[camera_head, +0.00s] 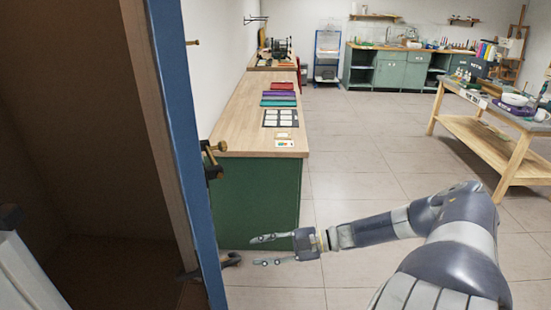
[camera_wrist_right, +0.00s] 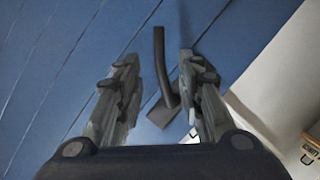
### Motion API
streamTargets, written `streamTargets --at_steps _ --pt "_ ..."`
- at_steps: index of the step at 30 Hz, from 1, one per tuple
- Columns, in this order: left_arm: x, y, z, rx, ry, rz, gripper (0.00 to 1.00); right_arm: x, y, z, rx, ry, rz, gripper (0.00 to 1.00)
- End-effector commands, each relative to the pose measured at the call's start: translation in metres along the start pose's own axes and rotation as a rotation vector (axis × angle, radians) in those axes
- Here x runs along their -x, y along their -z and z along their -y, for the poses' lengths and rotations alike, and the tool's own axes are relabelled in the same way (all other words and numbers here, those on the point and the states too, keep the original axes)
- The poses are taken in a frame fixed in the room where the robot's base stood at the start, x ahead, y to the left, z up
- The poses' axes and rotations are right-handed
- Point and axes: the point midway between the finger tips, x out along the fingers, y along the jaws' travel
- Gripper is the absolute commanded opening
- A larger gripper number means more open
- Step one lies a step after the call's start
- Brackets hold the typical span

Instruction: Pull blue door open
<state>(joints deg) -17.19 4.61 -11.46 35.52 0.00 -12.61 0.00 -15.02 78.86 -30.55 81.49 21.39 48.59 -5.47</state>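The blue door (camera_head: 182,140) stands almost edge-on at the left of the head view, and its planked blue face (camera_wrist_right: 60,60) fills much of the right wrist view. A dark door handle (camera_head: 225,262) sticks out low on its right side. My right gripper (camera_head: 258,251) is open, its fingers pointing left toward the handle. In the right wrist view the bent dark handle (camera_wrist_right: 160,65) shows between and beyond the two spread fingers. I cannot tell whether they touch it. My left gripper is not in view.
A brass and black fitting (camera_head: 213,158) sits higher on the door. Left of the door is a dark brown space (camera_head: 90,150). A green counter with a wooden top (camera_head: 245,105) stands behind the door. A wooden worktable (camera_head: 490,150) is at right. Tiled floor (camera_head: 370,150) between them is clear.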

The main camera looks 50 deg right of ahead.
Motion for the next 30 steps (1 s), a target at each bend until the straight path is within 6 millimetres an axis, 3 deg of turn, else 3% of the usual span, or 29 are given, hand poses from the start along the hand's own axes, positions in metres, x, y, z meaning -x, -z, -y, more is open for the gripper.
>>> streamTargets --at_steps 9,20,21,25,30 --pt "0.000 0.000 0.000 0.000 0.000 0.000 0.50 0.031 -0.001 0.001 0.001 0.002 0.001 0.35" --pt "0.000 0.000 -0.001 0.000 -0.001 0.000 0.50 0.035 0.000 0.000 0.001 0.000 -0.001 0.35" --pt "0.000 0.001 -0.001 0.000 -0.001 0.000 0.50 0.035 0.000 0.000 0.001 0.000 -0.001 0.32" --pt "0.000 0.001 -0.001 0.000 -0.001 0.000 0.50 0.035 0.000 0.000 0.001 0.000 -0.001 0.03" --pt "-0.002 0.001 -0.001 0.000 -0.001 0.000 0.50 0.034 -0.009 0.005 -0.007 -0.009 0.019 0.00"
